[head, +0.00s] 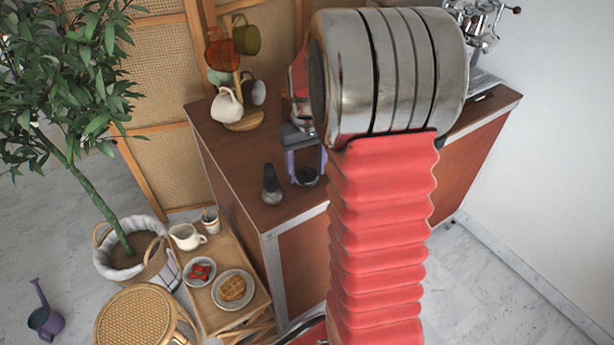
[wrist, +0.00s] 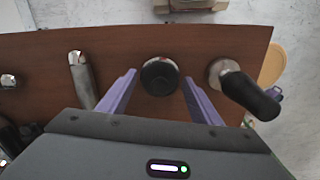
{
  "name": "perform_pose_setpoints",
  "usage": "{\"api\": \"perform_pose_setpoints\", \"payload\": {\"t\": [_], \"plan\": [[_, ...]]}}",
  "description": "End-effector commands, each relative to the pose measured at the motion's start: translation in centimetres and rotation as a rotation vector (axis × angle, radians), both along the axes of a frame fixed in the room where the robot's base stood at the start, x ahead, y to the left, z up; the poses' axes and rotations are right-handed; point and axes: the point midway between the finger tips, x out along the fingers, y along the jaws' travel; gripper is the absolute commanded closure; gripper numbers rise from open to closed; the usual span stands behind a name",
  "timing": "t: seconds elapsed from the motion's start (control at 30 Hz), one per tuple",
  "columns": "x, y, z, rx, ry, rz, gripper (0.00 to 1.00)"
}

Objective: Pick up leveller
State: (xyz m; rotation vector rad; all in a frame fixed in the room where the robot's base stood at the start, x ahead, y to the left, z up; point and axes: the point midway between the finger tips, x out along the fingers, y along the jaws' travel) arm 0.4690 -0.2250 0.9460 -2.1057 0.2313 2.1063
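The leveller (wrist: 160,77) is a short round puck with a black top and a silvery edge, standing on the brown cart top (wrist: 225,45). In the head view the leveller (head: 306,177) shows as a dark round shape near the cart's front edge. My gripper (wrist: 158,80) has two purple fingers, spread open, one on each side of the leveller with a small gap to each. The gripper (head: 306,168) also shows in the head view, pointing down at the leveller. Whether the fingertips are level with its sides is hard to tell.
A black-handled tamper-like tool (wrist: 245,92) stands close to the right of the leveller; it also shows in the head view (head: 271,187). A steel tool (wrist: 82,75) lies to the left. A mug stand (head: 245,120) is further back. A side table (head: 207,308) stands below the cart.

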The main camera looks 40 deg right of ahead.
Motion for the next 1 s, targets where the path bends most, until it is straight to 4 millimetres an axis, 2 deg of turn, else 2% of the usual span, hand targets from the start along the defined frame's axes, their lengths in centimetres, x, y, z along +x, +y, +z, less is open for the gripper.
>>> {"api": "perform_pose_setpoints", "payload": {"t": [0.07,0.57,0.83,1.0], "plan": [[0.0,0.0,0.0,0.0,0.0,0.0,0.47],[0.0,0.0,0.0,0.0,0.0,0.0,0.82],[0.0,0.0,0.2,0.0,-0.001,0.0,0.82],[0.1,0.0,1.5,-0.002,-0.004,0.0,0.82]]}}
